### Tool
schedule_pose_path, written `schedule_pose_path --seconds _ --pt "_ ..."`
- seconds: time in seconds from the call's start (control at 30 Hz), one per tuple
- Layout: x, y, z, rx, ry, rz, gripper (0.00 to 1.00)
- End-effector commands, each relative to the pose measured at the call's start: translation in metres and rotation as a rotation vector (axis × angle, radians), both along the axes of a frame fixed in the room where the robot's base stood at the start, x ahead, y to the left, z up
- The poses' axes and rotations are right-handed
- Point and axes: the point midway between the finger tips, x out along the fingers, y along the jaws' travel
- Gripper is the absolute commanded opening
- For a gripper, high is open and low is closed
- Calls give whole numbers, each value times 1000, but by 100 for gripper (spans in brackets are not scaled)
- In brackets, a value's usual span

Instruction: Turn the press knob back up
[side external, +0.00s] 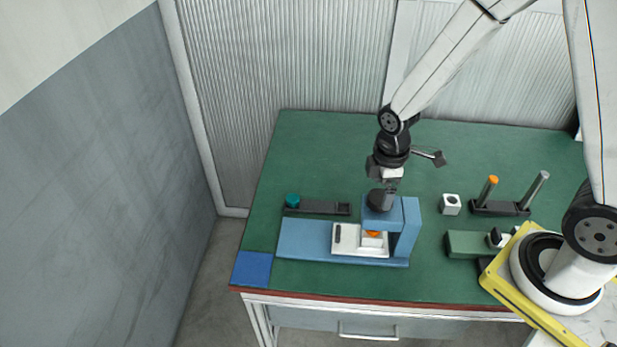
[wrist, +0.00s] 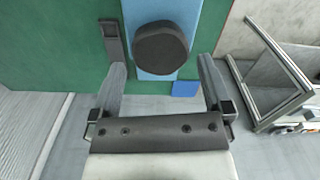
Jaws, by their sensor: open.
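The press knob (side external: 379,201) is a dark round knob on top of the blue press (side external: 407,228). In the wrist view the knob (wrist: 161,48) shows large, just beyond my fingertips and roughly centred between them. My gripper (side external: 384,184) is open and points down close above the knob; in the wrist view its two fingers (wrist: 161,70) stand wide apart with nothing between them. I cannot tell whether a finger touches the knob. Under the press head, an orange piece (side external: 373,234) shows on a white plate (side external: 346,242).
A dark bar (side external: 322,208) with a teal knob (side external: 292,200) lies behind the press. A white block with a hole (side external: 450,204), a two-post stand (side external: 500,209) and a green block (side external: 467,244) are at right. A blue square (side external: 252,269) marks the front left corner.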

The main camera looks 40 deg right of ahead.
Motion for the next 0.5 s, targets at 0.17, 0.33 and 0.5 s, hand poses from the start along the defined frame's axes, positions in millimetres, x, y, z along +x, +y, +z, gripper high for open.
schedule_pose_path --seconds 0.17,0.33,0.5 --pt "1 0 20 0 -5 1 100" --pt "1 0 37 0 -5 2 100" --pt "1 0 49 -1 -4 2 100"
